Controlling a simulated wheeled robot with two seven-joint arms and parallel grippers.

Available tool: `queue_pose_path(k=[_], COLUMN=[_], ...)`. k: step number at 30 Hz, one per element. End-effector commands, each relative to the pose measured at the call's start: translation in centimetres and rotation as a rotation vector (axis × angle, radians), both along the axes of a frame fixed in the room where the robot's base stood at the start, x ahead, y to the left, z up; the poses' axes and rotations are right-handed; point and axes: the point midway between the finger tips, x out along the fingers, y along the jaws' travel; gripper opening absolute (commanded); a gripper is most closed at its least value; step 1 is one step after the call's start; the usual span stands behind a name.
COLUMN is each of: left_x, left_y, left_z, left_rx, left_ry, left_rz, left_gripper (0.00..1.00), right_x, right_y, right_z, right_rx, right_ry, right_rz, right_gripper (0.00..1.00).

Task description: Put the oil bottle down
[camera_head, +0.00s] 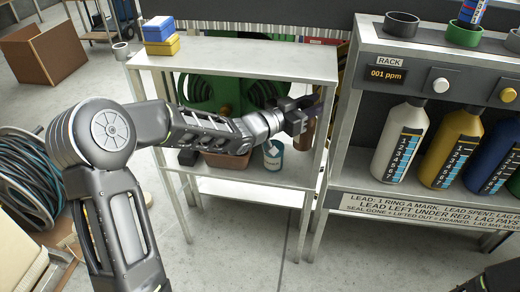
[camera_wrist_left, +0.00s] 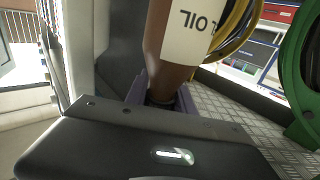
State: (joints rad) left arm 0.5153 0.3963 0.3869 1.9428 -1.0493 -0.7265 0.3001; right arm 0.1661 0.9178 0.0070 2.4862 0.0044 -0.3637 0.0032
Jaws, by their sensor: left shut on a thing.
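The oil bottle (camera_head: 306,134) is brown and stands out below my left gripper (camera_head: 308,108) at the right end of the open shelf. In the left wrist view, the bottle (camera_wrist_left: 188,50) shows its white label reading OIL, upside down in that picture. The fingers of my left gripper (camera_wrist_left: 162,96) are shut around the bottle's narrow neck. I cannot tell whether the bottle's base touches the shelf board. My right gripper cannot be made out; only a dark piece shows in the bottom right corner of the head view.
The shelf unit (camera_head: 235,58) holds a green hose reel (camera_head: 205,92), a brown tray (camera_head: 228,160) and a white-and-teal can (camera_head: 273,155). Blue and yellow boxes (camera_head: 160,38) sit on top. A rack with large bottles (camera_head: 400,135) stands close on the right.

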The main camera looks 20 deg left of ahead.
Motion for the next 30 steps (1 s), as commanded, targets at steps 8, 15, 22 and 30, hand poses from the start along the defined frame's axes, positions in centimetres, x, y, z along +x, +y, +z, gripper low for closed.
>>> queue_pose_path(k=[8, 15, 22, 30], left_x=[0.0, 0.0, 0.0, 0.0], left_y=[0.0, 0.0, 0.0, 0.0], left_z=[-5.1, -5.8, -6.4, -9.6], left_rx=[-0.003, -0.001, -0.002, -0.001], left_ry=[0.002, -0.001, 0.001, 0.000], left_rz=[0.000, 0.000, 0.000, 0.000], left_gripper=[0.00, 0.00, 0.00, 0.00], right_x=[0.4, 0.5, 0.5, 0.7], right_y=[-0.1, -0.1, -0.1, -0.1], right_z=[-2.3, -2.4, -2.7, -4.1], right_rx=[-0.003, -0.004, -0.004, -0.005], right_ry=[-0.008, -0.011, -0.012, -0.019], right_rz=[-0.008, -0.009, -0.008, -0.011], right_gripper=[0.36, 0.36, 0.36, 0.36])
